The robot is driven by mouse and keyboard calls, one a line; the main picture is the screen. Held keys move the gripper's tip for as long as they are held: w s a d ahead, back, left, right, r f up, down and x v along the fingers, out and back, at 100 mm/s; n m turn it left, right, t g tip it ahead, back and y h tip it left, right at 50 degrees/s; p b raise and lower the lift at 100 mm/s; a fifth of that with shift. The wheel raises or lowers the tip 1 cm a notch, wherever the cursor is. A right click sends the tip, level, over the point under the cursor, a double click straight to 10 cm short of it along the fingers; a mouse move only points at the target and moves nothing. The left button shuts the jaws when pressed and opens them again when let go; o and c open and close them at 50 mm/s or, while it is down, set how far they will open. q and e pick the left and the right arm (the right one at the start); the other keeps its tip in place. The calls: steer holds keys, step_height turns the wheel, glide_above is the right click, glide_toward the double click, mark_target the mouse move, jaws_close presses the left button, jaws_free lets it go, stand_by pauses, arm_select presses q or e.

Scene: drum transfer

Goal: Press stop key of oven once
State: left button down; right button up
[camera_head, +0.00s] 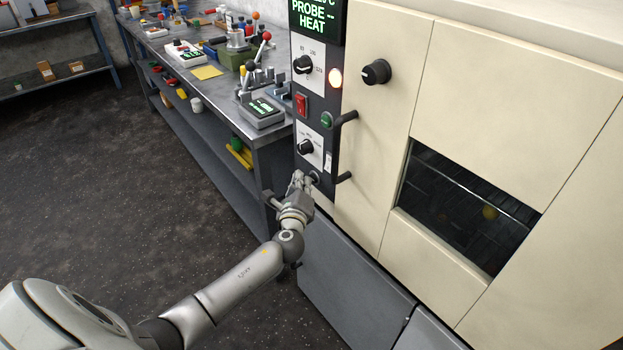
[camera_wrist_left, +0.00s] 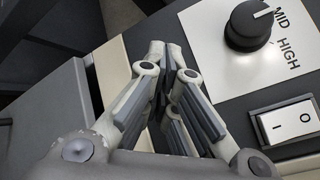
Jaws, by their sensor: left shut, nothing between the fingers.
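The oven (camera_head: 380,130) is a cream cabinet with a dark control panel (camera_head: 317,100) on its left edge. The panel has a red rocker switch (camera_head: 301,104), a green round button (camera_head: 326,119) and a small dark round part (camera_head: 314,178) near its bottom. I cannot read which one is the stop key. My left gripper (camera_head: 298,178) is at the lower end of the panel, close to the dark part; contact cannot be told. In the left wrist view its fingers (camera_wrist_left: 166,60) are together and empty, left of a MID/HIGH dial (camera_wrist_left: 249,25) and a white I/O rocker (camera_wrist_left: 291,119).
A steel workbench (camera_head: 215,90) with instruments and small parts stands left of the oven. Dark handles (camera_head: 347,118) stick out from the oven door. The floor (camera_head: 120,190) at left is clear.

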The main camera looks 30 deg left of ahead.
arm_select(q)
steer(key=shift+s, duration=0.1)
steer(key=s+a+p, duration=0.1)
steer(key=s+a, duration=0.1)
steer(key=s, duration=0.3)
steer(key=shift+s+a, duration=0.2)
steer(key=shift+s, duration=0.05)
stand_by(0.3)
stand_by(0.6)
